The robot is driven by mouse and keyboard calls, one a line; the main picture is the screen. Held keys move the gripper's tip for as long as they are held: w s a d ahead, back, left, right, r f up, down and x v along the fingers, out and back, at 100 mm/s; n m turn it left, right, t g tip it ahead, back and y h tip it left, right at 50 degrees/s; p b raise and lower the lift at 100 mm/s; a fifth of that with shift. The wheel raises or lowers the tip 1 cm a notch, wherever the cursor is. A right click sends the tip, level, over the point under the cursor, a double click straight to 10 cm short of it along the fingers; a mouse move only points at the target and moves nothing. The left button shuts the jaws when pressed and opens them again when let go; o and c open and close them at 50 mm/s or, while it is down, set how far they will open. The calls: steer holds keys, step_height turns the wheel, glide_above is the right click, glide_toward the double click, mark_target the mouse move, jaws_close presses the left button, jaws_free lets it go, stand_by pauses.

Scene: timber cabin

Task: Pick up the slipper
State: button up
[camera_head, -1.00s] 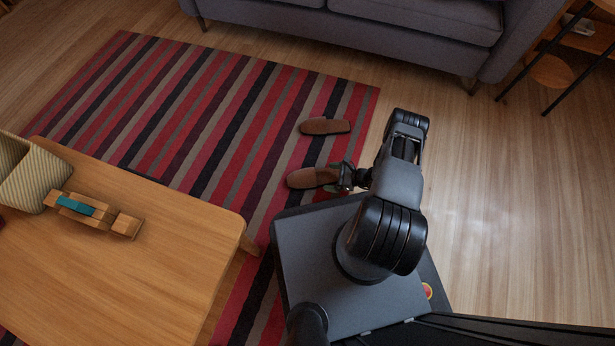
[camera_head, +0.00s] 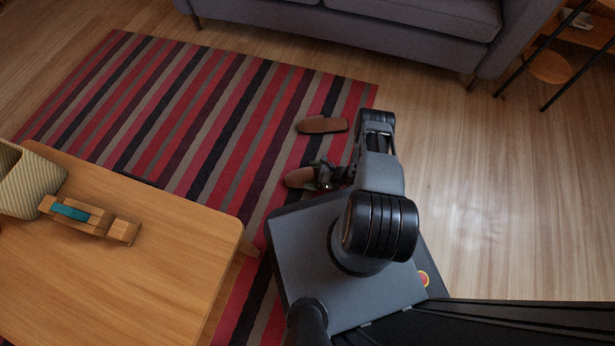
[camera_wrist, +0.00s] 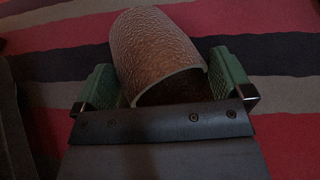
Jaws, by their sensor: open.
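A brown slipper (camera_head: 299,178) lies on the striped rug, partly hidden by my gripper in the head view. A second brown slipper (camera_head: 322,125) lies farther back on the rug, apart from my gripper. My gripper (camera_head: 318,174) is low over the nearer slipper. In the wrist view, the nearer slipper (camera_wrist: 156,50) shows its textured upper and its dark opening. The green fingers of my gripper (camera_wrist: 165,84) are open, one on each side of it. I cannot tell whether either finger touches it.
A wooden table (camera_head: 150,270) with a wooden toy with a teal part (camera_head: 70,211) and a striped cushion-like thing (camera_head: 30,182) stands at the left. A grey sofa (camera_head: 400,25) is behind the striped rug (camera_head: 190,100). Bare floor lies to the right.

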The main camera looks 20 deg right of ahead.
steer(key=c, duration=1.1)
steer(key=shift+o, duration=0.2)
steer(key=shift+r, duration=0.15)
